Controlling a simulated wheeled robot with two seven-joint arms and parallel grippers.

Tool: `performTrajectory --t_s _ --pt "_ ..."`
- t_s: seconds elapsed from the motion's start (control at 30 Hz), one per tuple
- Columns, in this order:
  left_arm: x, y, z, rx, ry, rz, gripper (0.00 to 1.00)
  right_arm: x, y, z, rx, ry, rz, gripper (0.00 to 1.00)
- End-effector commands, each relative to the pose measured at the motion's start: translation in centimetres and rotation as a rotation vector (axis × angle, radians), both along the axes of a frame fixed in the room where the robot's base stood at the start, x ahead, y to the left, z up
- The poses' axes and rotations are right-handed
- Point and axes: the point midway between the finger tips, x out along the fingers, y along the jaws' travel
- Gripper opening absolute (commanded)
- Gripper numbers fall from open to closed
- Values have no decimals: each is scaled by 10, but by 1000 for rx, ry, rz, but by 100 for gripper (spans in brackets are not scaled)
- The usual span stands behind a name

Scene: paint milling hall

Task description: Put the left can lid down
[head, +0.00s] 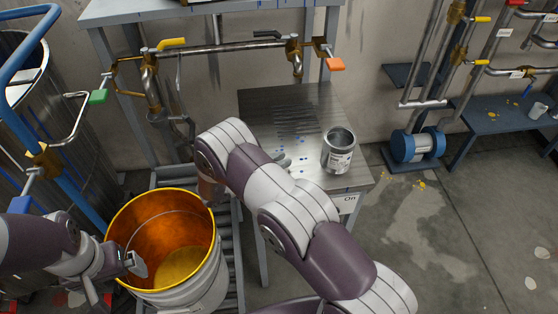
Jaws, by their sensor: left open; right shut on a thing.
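An open metal can (339,158) with a pale label stands upright on the right of the steel bench top (262,104). No lid is on it. A small grey-green rounded thing (283,160) shows on the bench left of the can, mostly covered by my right arm; I cannot tell whether it is a lid. My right arm reaches up and left across the bench front, and its gripper is hidden behind its own links, along with anything held. My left gripper (134,264) is open at the near-left rim of the yellow-rimmed bucket, away from the bench.
The large bucket (208,281) has orange-yellow paint inside and stands left of the bench. Pipes with a yellow valve handle (171,43) and an orange one (335,64) run above the bench. A blue pump (417,146) is at right. The floor at right is largely clear.

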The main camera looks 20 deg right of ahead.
Motion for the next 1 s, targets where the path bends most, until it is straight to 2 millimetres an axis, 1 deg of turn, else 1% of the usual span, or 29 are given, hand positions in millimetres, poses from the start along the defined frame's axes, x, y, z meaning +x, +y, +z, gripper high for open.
performTrajectory --t_s 0.07,0.1,0.13,0.17,0.4,0.47,0.57,0.73,0.8,0.87,0.93,0.97,1.0 --pt "0 0 -4 0 0 0 100 0 0 -4 0 0 0 0" --pt "0 0 -2 0 0 0 100 0 0 -3 0 0 0 33" --pt "0 0 -2 0 0 0 100 0 0 -2 0 0 0 43" --pt "0 0 -2 0 0 0 100 0 0 -2 0 0 0 46" --pt "0 0 -1 0 0 0 100 0 0 -2 0 0 0 46" --pt "0 0 3 0 0 0 100 0 0 4 0 -1 0 46" --pt "0 0 -3 0 0 0 100 -3 16 2 0 -2 4 46" --pt "0 0 -8 0 0 0 100 -12 52 8 0 -2 4 46" --pt "0 0 -9 0 0 0 100 -14 63 10 1 -2 3 46" --pt "0 0 -10 0 0 0 100 -15 68 11 4 -3 4 46" --pt "0 0 -9 0 0 0 100 -5 69 18 36 -17 49 46" --pt "0 0 -9 0 0 0 100 4 68 22 66 -27 91 46" --pt "0 0 -9 0 0 0 100 21 66 31 121 -42 172 46"
